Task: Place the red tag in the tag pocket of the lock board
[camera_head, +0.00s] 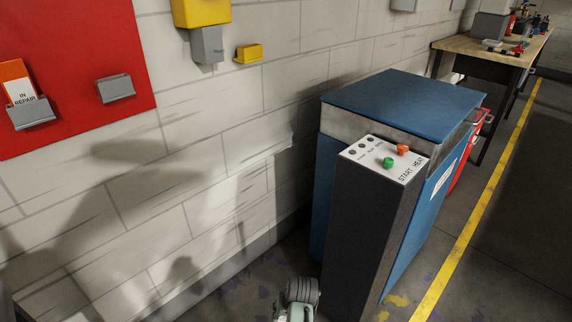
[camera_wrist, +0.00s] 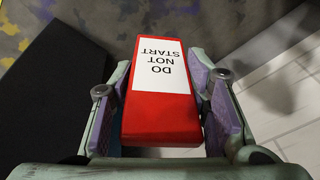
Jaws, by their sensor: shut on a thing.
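The red tag (camera_wrist: 160,112), with a white label reading "DO NOT START", is held between the two fingers of my gripper (camera_wrist: 160,88) in the wrist view. The label text appears upside down. The red lock board (camera_head: 75,60) is on the wall at the upper left of the head view, partly cut off by the frame. It bears an empty-looking grey pocket (camera_head: 116,88) and another grey pocket (camera_head: 32,115) holding an orange and white "IN REPAIR" tag (camera_head: 18,84). The held tag does not show in the head view; only part of my arm shows at its bottom edge.
A blue machine (camera_head: 400,95) with a dark control post (camera_head: 365,225) stands right of centre, with green and red buttons on top. Yellow and grey holders (camera_head: 207,45) hang on the wall. A workbench (camera_head: 490,48) is at the far right. Wall below the board is bare.

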